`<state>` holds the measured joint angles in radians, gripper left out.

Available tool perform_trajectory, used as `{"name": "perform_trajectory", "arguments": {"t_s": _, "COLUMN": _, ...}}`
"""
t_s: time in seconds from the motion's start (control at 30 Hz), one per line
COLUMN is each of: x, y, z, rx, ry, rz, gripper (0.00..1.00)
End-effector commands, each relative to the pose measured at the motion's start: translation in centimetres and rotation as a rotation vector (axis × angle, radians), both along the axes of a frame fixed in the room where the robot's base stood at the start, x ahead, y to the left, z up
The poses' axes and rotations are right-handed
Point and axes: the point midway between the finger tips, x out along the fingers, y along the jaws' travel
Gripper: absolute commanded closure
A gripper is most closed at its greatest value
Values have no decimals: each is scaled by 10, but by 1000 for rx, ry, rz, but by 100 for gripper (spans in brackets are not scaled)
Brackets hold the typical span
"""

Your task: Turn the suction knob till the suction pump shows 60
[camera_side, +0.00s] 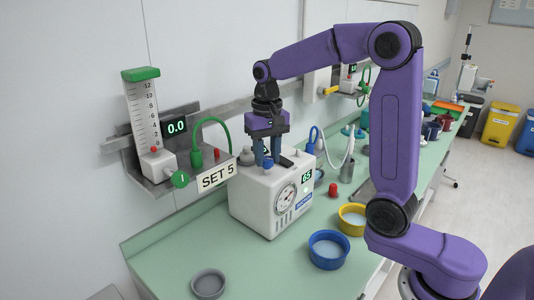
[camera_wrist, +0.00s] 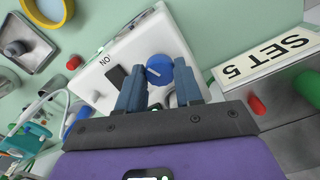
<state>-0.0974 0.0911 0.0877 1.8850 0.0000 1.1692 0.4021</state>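The suction pump (camera_side: 262,205) is a white box on the green counter, with a round dial gauge (camera_side: 285,198) on its front. Its lit green display (camera_side: 307,177) seems to read 65; the digits are small. The blue suction knob (camera_wrist: 159,71), with a white pointer line, sits on the pump's top and also shows in the side view (camera_side: 267,164). My gripper (camera_side: 268,158) points down over the pump. Its two blue-grey fingers (camera_wrist: 160,85) stand on either side of the knob and appear to touch it, with no clear gap.
A wall rail at left holds a flowmeter (camera_side: 143,110) showing 0.0 and a SET 5 sign (camera_side: 216,176) close to the pump. A blue bowl (camera_side: 328,250), yellow bowl (camera_side: 352,219), grey dish (camera_side: 208,284) and red cap (camera_side: 333,190) stand on the counter.

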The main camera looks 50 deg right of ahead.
Motion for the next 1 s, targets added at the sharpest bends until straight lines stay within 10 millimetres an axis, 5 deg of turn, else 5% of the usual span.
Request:
{"name": "perform_trajectory", "arguments": {"t_s": 0.43, "x": 0, "y": 0, "z": 1, "rx": 0, "ry": -1, "rz": -245, "gripper": 95}}
{"name": "perform_trajectory", "arguments": {"t_s": 0.8, "x": 0, "y": 0, "z": 1, "rx": 0, "ry": -1, "rz": -273, "gripper": 95}}
{"name": "perform_trajectory", "arguments": {"t_s": 0.83, "x": 0, "y": 0, "z": 1, "rx": 0, "ry": -1, "rz": -273, "gripper": 58}}
{"name": "perform_trajectory", "arguments": {"t_s": 0.87, "x": 0, "y": 0, "z": 1, "rx": 0, "ry": -1, "rz": -272, "gripper": 49}}
{"name": "perform_trajectory", "arguments": {"t_s": 0.9, "x": 0, "y": 0, "z": 1, "rx": 0, "ry": -1, "rz": -272, "gripper": 40}}
{"name": "perform_trajectory", "arguments": {"t_s": 1.0, "x": 0, "y": 0, "z": 1, "rx": 0, "ry": -1, "rz": -272, "gripper": 40}}
